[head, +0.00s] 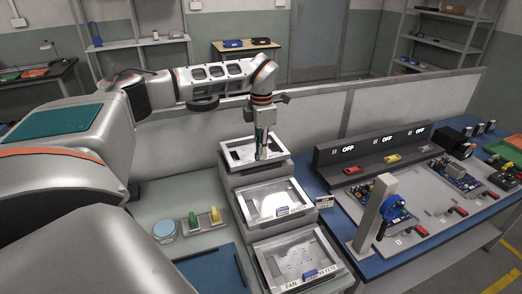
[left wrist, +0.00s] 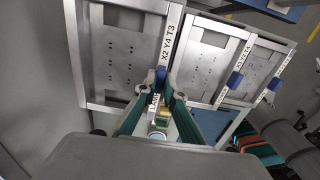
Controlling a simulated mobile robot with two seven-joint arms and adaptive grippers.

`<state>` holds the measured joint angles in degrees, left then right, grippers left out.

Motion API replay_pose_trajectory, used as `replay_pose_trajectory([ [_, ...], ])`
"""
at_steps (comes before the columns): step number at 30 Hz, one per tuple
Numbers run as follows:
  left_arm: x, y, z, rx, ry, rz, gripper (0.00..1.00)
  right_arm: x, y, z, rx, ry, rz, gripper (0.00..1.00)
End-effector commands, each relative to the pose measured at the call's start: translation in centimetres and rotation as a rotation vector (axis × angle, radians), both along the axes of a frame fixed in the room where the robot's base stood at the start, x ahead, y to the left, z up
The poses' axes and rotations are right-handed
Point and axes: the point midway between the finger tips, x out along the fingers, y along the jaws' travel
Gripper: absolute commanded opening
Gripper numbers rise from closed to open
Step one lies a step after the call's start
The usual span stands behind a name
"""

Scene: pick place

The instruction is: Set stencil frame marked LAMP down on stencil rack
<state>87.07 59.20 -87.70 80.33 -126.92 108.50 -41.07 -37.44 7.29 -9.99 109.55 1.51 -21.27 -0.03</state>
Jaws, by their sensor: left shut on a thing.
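The stencil rack (head: 258,176) is a grey stepped stand in the middle of the head view. My left gripper (head: 262,154) points down at its top step. It is shut on the blue handle (left wrist: 161,76) of a silver stencil frame (left wrist: 173,47), which shows at the top step in the head view (head: 229,150). My right gripper is out of view.
Two more stencil frames with blue handles lie on the middle step (head: 243,203) and the lowest step, the latter marked FAN (head: 265,262). A blue bench with a post (head: 374,215) is right. A low partition (head: 330,105) stands behind.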

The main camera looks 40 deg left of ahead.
Motion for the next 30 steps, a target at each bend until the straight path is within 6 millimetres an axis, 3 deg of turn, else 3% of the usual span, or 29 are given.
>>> replay_pose_trajectory([
  [30,0.04,0.00,-0.79,0.000,-0.001,0.000,0.00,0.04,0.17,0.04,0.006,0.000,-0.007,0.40],
])
